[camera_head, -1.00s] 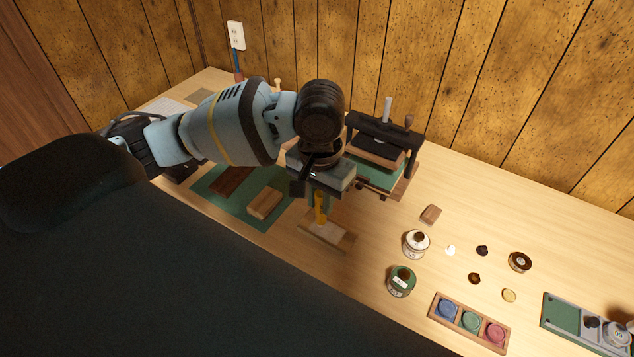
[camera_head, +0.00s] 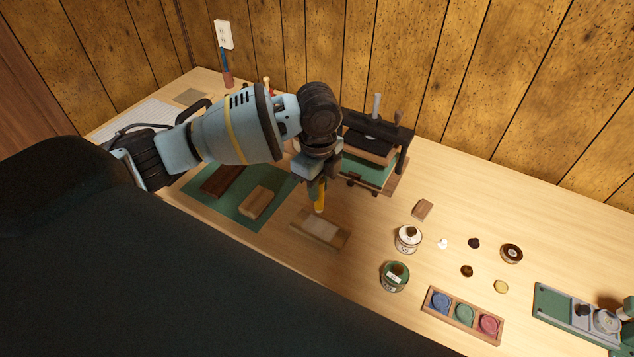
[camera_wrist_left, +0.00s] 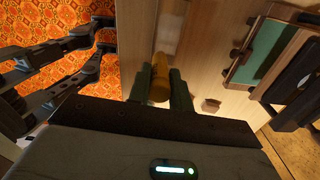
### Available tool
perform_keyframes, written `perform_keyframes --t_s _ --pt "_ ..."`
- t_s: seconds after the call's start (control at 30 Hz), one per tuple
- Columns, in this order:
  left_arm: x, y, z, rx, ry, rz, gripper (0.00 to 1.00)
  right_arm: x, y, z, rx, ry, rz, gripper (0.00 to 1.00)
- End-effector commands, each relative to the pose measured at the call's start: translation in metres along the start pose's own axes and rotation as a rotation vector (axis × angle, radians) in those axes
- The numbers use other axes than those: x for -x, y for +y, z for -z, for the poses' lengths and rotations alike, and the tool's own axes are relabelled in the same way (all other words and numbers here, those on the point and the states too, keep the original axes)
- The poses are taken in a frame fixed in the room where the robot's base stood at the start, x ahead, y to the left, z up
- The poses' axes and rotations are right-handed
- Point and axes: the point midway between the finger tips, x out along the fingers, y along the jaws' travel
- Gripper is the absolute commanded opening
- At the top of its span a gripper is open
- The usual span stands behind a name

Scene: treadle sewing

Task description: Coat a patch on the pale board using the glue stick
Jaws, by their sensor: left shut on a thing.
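My left gripper (camera_head: 318,188) is shut on the glue stick (camera_head: 319,197), a yellow-orange stick pointing down. The glue stick also shows between the two dark fingers in the left wrist view (camera_wrist_left: 160,80). Below it lies the pale board (camera_head: 302,235), a light wooden block on the table with a lighter patch (camera_head: 321,229) on top. The stick's lower end appears above the far edge of the patch; I cannot tell whether it touches. The board is partly hidden behind the stick in the left wrist view.
A green mat (camera_head: 236,213) with two wooden blocks lies to the left. A small press (camera_head: 378,140) stands behind to the right. Two jars (camera_head: 408,239), (camera_head: 395,276) and a tray of coloured pads (camera_head: 463,315) are to the right. Bare table surrounds the board.

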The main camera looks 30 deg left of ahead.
Motion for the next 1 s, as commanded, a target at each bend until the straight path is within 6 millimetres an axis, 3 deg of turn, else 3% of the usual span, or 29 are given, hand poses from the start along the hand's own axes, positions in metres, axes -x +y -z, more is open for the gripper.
perform_keyframes --t_s 0.2,0.4,0.6,1.0 --pt "-0.013 -0.011 -0.008 -0.357 -0.004 -0.005 0.0 0.0 0.0 0.0 0.001 0.0 0.0 0.0" --pt "-0.02 -0.017 -0.014 -0.592 -0.009 -0.01 0.0 0.0 0.0 0.0 0.001 0.0 0.0 0.0" --pt "-0.023 -0.019 -0.017 -0.686 -0.01 -0.012 0.0 0.0 0.0 0.0 0.001 0.0 0.0 0.0" --pt "-0.032 -0.018 -0.018 -0.693 -0.01 -0.012 0.0 0.0 0.0 0.0 0.001 0.001 0.0 0.0"
